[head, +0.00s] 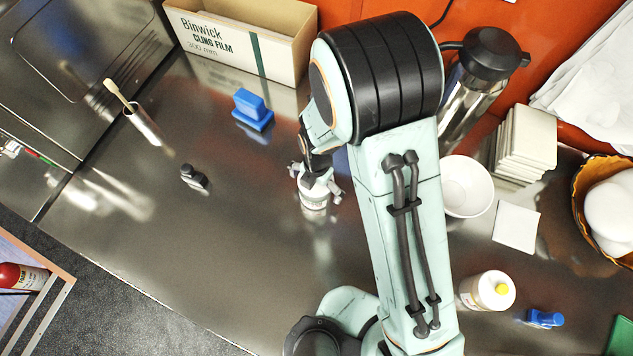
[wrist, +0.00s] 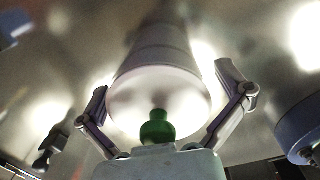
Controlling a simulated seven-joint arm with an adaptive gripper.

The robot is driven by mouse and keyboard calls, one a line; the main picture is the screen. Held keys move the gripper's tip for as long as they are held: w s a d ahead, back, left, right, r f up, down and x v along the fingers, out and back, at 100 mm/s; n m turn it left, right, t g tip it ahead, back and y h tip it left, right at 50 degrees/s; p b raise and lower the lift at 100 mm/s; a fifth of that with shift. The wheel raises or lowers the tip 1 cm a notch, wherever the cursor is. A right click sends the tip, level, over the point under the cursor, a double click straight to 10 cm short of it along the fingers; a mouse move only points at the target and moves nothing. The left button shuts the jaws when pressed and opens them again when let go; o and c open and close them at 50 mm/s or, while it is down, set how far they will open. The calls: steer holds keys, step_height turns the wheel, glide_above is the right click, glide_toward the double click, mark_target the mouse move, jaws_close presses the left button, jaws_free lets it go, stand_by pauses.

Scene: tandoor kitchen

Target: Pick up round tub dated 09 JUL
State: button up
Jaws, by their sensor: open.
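A small white round tub (head: 314,202) stands on the steel counter below my gripper (head: 317,187) in the head view. My gripper partly covers it, and no date on it can be read. In the wrist view, a pale round top (wrist: 128,97), with the body tapering away behind it, lies between the two spread fingers of my gripper (wrist: 168,100). The fingers are open, one on each side, with visible gaps. A green knob (wrist: 157,128) shows in front of the round top; I cannot tell what it belongs to.
A cling film box (head: 235,45), blue block (head: 252,108) and small black item (head: 193,178) lie left. The front-left counter is clear.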

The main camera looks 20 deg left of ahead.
steer(key=c, duration=1.2)
